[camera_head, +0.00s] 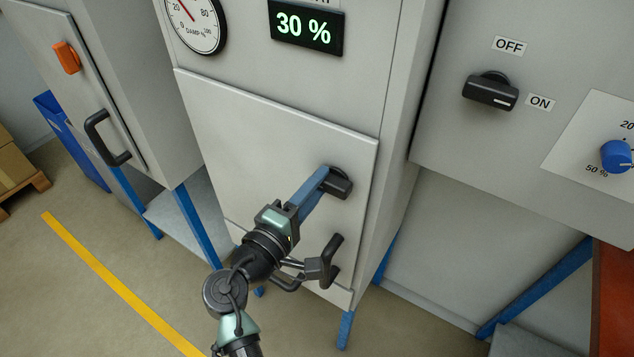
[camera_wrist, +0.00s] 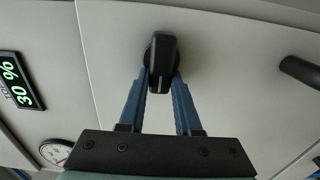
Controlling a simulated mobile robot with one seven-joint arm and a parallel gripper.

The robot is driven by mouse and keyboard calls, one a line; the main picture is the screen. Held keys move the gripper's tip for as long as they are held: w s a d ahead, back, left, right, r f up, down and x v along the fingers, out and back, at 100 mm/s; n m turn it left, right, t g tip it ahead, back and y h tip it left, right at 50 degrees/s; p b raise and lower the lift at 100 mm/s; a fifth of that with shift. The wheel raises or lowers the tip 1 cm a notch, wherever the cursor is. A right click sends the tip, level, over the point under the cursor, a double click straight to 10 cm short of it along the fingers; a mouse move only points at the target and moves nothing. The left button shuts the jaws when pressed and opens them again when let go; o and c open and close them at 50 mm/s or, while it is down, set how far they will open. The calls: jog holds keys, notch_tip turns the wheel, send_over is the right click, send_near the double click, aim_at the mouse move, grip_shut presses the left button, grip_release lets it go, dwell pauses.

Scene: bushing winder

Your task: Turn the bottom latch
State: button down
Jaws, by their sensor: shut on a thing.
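The bottom latch (camera_head: 340,183) is a black knob on the light grey door of the middle cabinet, at the door's right side. My gripper (camera_head: 318,181) reaches it from the lower left, and its blue fingers are at the latch. In the wrist view the latch (camera_wrist: 163,62) is upright in the picture, and my gripper's two fingers (camera_wrist: 161,85) are shut on it, one on each side. The fingers cover part of the latch in the head view.
A black door handle (camera_head: 331,262) is below the latch, close to my wrist. A display (camera_head: 306,27) reads 30 %, beside a dial gauge (camera_head: 197,22). On the right cabinet are a black OFF/ON switch (camera_head: 490,92) and a blue knob (camera_head: 616,157). The left cabinet has an orange latch (camera_head: 67,57).

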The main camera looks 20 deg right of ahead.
dwell(0.3)
jog(key=c, duration=0.6)
grip_release()
jog(key=b+v, duration=0.2)
jog(key=v, duration=1.1)
